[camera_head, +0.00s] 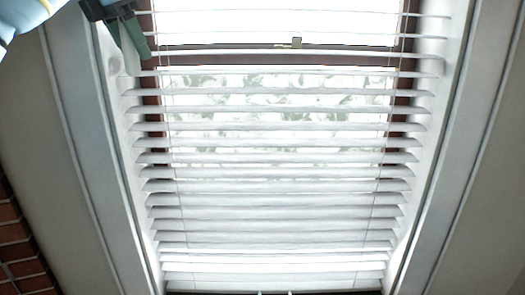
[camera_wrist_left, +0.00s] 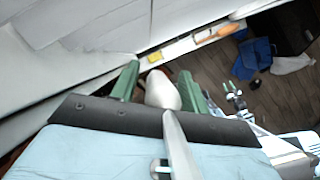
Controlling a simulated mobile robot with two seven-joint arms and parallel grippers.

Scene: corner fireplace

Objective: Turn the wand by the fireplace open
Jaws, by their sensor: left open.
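White slatted blinds (camera_head: 275,185) hang over a window, their slats tilted with gaps between them. My left gripper (camera_head: 133,55) is at the top left of the blinds in the head view, by the white window frame. Its green fingers are apart. In the left wrist view, a white rounded piece, seemingly the wand (camera_wrist_left: 162,92), lies between the fingers of my left gripper (camera_wrist_left: 160,82), and a pale rod runs up toward it. I cannot tell if either finger touches it. Where the wand joins the blinds is hidden.
Red brick (camera_head: 20,240) shows at the lower left. White frame sides flank the blinds. Below in the left wrist view are a wooden floor (camera_wrist_left: 215,65), a blue item (camera_wrist_left: 252,58) and a small jointed part, perhaps of my right arm.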

